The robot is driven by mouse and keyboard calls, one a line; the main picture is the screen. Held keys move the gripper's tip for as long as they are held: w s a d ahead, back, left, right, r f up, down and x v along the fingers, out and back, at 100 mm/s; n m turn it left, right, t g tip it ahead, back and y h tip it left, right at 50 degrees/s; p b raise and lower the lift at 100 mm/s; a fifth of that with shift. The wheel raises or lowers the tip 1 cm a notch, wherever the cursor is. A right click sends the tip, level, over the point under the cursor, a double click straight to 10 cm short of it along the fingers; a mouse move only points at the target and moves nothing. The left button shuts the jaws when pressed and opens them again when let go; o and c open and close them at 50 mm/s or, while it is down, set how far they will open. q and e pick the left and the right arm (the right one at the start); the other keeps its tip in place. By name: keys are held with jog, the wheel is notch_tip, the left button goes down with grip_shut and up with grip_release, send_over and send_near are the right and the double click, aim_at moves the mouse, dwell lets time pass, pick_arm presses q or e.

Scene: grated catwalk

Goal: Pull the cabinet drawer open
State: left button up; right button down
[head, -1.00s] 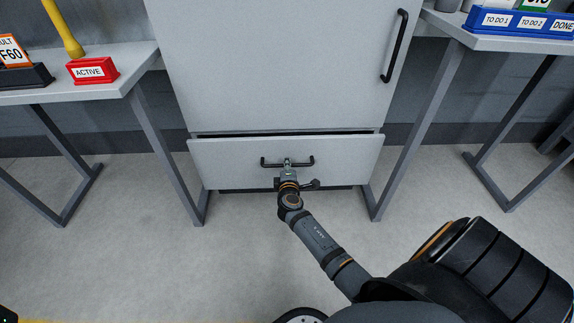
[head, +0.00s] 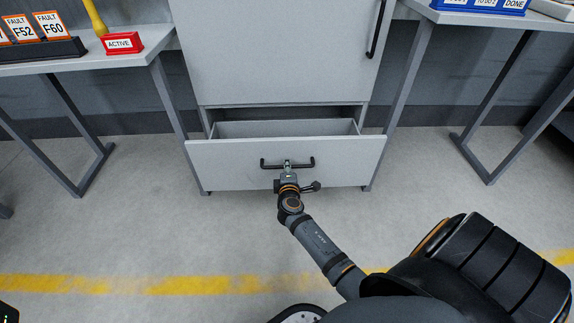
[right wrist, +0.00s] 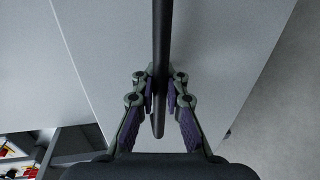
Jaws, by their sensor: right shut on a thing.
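The grey cabinet (head: 280,55) stands in the middle of the head view. Its bottom drawer (head: 225,162) is pulled partly out, and its grey inside shows behind the front panel. The black bar handle (head: 306,163) runs level across the drawer front. My right gripper (head: 287,166) is at the middle of this handle. In the right wrist view, the two fingers of my right gripper (right wrist: 160,100) are shut on the handle (right wrist: 162,50), one on each side. My left gripper is not in view.
A table on the left (head: 100,60) bears a red ACTIVE block (head: 122,43) and fault cards. A table on the right (head: 480,18) bears a blue labelled tray (head: 480,6). The cabinet door above has a black handle (head: 377,30). The concrete floor (head: 130,235) before the drawer is clear, with a yellow line.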

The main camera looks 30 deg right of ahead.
jog(key=shift+r, duration=0.1)
jog(key=c, duration=1.4)
grip_release()
jog(key=v, duration=1.2)
